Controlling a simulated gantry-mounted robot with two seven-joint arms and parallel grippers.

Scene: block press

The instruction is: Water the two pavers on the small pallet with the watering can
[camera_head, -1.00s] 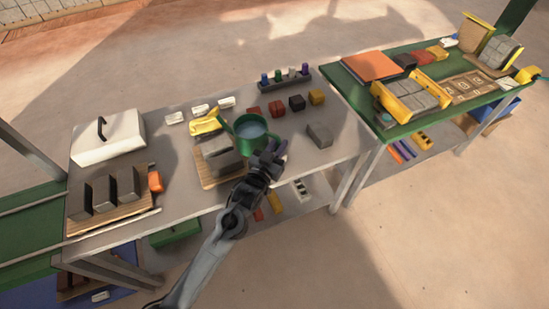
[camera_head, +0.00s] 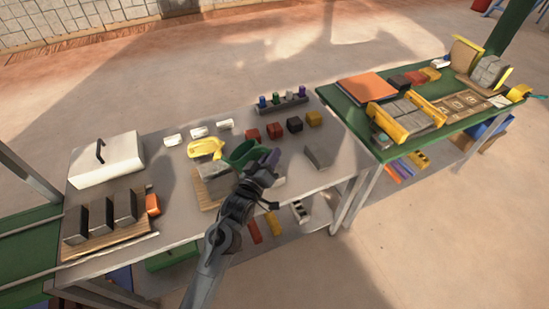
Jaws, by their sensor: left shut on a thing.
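The green watering can (camera_head: 241,152) is above the table, just over the right part of the small wooden pallet (camera_head: 206,202). It looks tipped, and no water shows in it. My left gripper (camera_head: 264,165) is shut on the can at its right side. Grey pavers (camera_head: 212,170) sit on the small pallet, left of my gripper. The can and my arm partly hide them, so I cannot tell them apart clearly or see whether they are wet. My right gripper is not in view.
A yellow object (camera_head: 205,147) lies behind the pavers. A loose grey block (camera_head: 318,157) lies to the right. Coloured blocks (camera_head: 294,125) and a rack (camera_head: 283,106) are behind.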

